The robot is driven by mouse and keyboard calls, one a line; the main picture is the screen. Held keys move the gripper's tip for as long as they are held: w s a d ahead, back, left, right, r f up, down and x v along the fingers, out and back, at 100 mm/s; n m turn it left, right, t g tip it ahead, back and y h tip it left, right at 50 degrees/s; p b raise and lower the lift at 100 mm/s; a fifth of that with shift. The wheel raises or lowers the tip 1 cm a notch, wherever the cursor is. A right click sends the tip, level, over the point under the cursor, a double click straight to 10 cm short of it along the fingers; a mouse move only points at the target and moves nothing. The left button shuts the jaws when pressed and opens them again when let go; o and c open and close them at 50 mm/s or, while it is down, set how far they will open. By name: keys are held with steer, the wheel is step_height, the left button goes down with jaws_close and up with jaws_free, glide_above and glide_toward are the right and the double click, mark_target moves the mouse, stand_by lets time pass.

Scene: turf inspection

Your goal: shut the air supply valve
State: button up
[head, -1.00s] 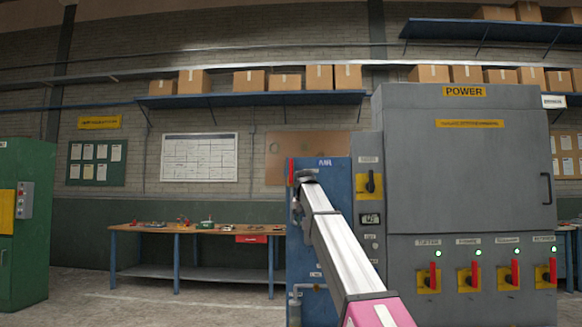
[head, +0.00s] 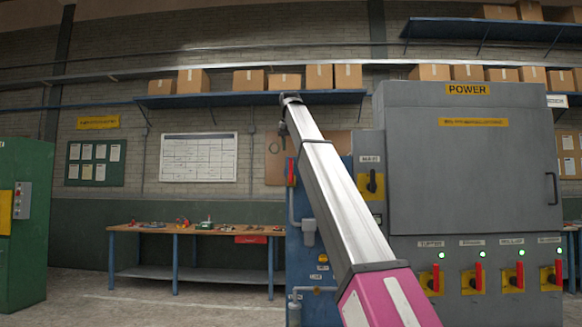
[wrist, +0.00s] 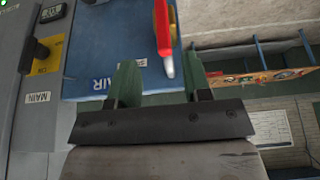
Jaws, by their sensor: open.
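The air supply panel is a blue board (head: 303,268) at the left side of the grey power cabinet, with pipes on its front. A red valve lever (head: 291,172) stands upright at its upper left edge. In the wrist view the red lever (wrist: 162,25) has a yellow edge and a pale tip, and the blue panel (wrist: 95,55) carries an AIR label. My gripper (wrist: 162,65) is open, its two green fingers on either side of the lever's pale end in the picture; contact cannot be told. In the head view my gripper (head: 283,118) is above the lever, small and partly hidden.
The grey power cabinet (head: 470,165) stands close on the right, with a black rotary switch (head: 372,184) and several red-handled switches. A workbench (head: 190,231) with tools stands at the back left. A green cabinet (head: 25,230) is far left. The floor between is clear.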

mark_target(291, 159)
steer(key=x, duration=0.4)
steer(key=w+x, duration=0.1)
steer(key=x, duration=0.3)
steer(key=shift+a+f, duration=0.1)
steer(key=shift+a, duration=0.05)
jaws_close()
stand_by(0.3)
